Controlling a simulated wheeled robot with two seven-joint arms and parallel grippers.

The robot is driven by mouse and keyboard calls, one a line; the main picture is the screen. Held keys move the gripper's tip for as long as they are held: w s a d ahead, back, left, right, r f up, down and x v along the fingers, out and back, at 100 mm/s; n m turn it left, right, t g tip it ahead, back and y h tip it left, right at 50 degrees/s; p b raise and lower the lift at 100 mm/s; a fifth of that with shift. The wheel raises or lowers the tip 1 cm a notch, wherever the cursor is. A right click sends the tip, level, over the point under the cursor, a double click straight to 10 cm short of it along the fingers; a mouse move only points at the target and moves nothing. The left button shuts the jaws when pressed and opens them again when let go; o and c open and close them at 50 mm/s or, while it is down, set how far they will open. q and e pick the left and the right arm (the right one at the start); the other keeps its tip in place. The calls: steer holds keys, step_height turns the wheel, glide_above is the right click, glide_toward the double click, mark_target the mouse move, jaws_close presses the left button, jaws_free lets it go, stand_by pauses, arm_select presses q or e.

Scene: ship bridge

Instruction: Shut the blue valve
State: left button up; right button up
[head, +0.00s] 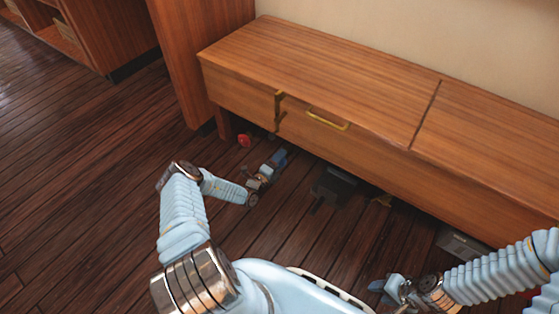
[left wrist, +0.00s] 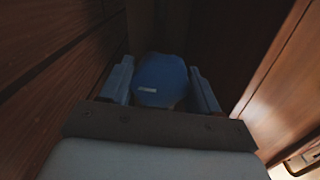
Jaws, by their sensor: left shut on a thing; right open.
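The blue valve (left wrist: 160,80) shows in the left wrist view as a round blue knob with a small pale mark. It sits between the two fingers of my left gripper (left wrist: 161,88), which is shut on it. In the head view my left gripper (head: 279,158) reaches low, at the front edge beneath the wooden bench. I cannot make out the valve there apart from the gripper's blue fingers. How far the valve is turned cannot be told. My right gripper (head: 377,287) is open and low over the floor at the lower right, away from the valve.
A red round knob (head: 244,140) is beneath the bench's left end. The wooden bench (head: 320,75) with a brass-handled drawer overhangs the space. A black object (head: 335,186) and a grey box (head: 462,245) lie under it. The plank floor (head: 85,150) at left is clear.

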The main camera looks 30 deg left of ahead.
arm_select(q)
steer(key=m+p, duration=0.1)
steer(key=m, duration=0.4)
steer(key=m+p, duration=0.1)
steer(key=m, duration=0.4)
steer(key=m+p, duration=0.1)
steer(key=m, duration=0.3)
steer(key=shift+p, duration=0.3)
steer(key=m+p, duration=0.1)
steer(key=m, duration=0.4)
steer(key=m+p, duration=0.1)
steer(key=m, duration=0.1)
steer(key=shift+m, duration=0.4)
steer(key=m+p, duration=0.2)
steer(key=m, duration=0.2)
steer(key=shift+m, duration=0.3)
steer(key=m+p, duration=0.1)
steer(key=m, duration=0.3)
steer(key=shift+p, duration=0.3)
steer(key=shift+m+p, duration=0.55)
steer(key=shift+m, duration=1.45)
